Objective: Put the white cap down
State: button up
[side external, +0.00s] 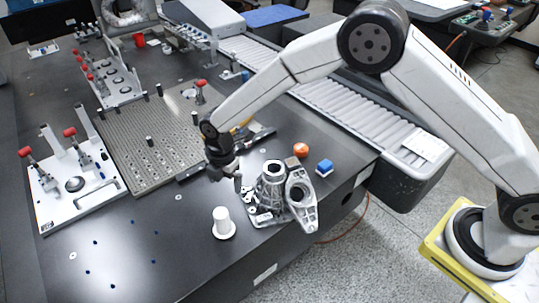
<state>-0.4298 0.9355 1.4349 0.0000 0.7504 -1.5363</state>
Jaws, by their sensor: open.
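The white cap (222,223), a white cylinder with a wide round flange at its bottom, stands upright on the dark table (150,275) near its front edge. My gripper (227,182) is open, above the table and a little behind the cap in the picture. A gap shows between the fingers and the cap, and I see nothing between the fingers. The fingers are small and dark here, so their exact spacing is hard to tell.
A grey metal casting (272,187) stands close to the right of the gripper and cap. A perforated plate (150,165) and clamp fixture (78,197) are at left. The front-left table is mostly clear.

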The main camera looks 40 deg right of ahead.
jog(key=s+d+r+m, duration=0.3)
jog(key=d+r+m, duration=0.3)
jog(key=d+m, duration=0.15)
jog(key=s+d+r+m+t, duration=0.1)
jog(key=s+d+r+m, duration=0.1)
jog(key=s+d+m, duration=0.5)
jog(key=s+d+r+m+t, duration=0.1)
jog(key=s+d+r+m, duration=0.2)
jog(key=s+d+m, duration=0.4)
jog(key=s+m, duration=0.1)
jog(key=s, duration=0.2)
jog(key=shift+s+d, duration=0.3)
jog(key=shift+d, duration=0.1)
